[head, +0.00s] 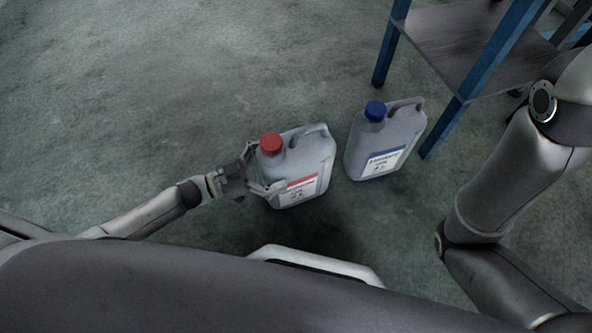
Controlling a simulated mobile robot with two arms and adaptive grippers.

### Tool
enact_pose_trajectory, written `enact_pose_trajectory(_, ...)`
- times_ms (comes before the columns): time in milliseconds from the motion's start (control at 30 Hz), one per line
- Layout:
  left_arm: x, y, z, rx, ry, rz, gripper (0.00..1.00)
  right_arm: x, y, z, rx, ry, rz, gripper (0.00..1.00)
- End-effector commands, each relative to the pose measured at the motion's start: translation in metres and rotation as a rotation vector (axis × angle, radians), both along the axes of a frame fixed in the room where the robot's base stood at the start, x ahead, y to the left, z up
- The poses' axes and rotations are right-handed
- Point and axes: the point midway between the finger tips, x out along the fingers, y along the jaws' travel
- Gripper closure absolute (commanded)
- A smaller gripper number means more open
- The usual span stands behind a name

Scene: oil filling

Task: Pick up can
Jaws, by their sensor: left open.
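A grey can with a red cap and a red-striped label (312,163) stands upright on the floor in the middle of the head view. A second grey can with a blue cap and a blue-striped label (398,137) stands upright just to its right. My left gripper (263,170) is open at the left side of the red-capped can, with one finger near its front face and the other near its back left edge. I cannot tell whether the fingers touch it. My right arm shows at the right, but its gripper is out of view.
A blue-legged metal shelf (450,45) stands at the upper right, with one leg close behind the blue-capped can. The concrete floor (150,90) is clear to the left and behind the cans.

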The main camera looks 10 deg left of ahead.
Motion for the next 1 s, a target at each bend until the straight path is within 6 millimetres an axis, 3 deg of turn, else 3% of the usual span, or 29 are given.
enact_pose_trajectory(200,0.014,-0.020,-0.002,-0.001,-0.002,0.000,0.00,-0.010,0.001,-0.008,-0.002,-0.028,-0.001,0.60)
enact_pose_trajectory(467,0.015,-0.022,0.000,-0.001,0.001,0.001,0.00,-0.011,0.001,-0.006,-0.002,-0.029,-0.002,0.60)
enact_pose_trajectory(867,0.015,-0.022,-0.001,0.000,0.001,0.001,0.50,-0.011,0.001,-0.006,-0.003,-0.030,-0.001,0.60)
enact_pose_trajectory(1000,0.015,-0.022,0.000,-0.001,-0.001,0.001,0.51,-0.011,0.001,-0.006,-0.003,-0.030,-0.001,0.60)
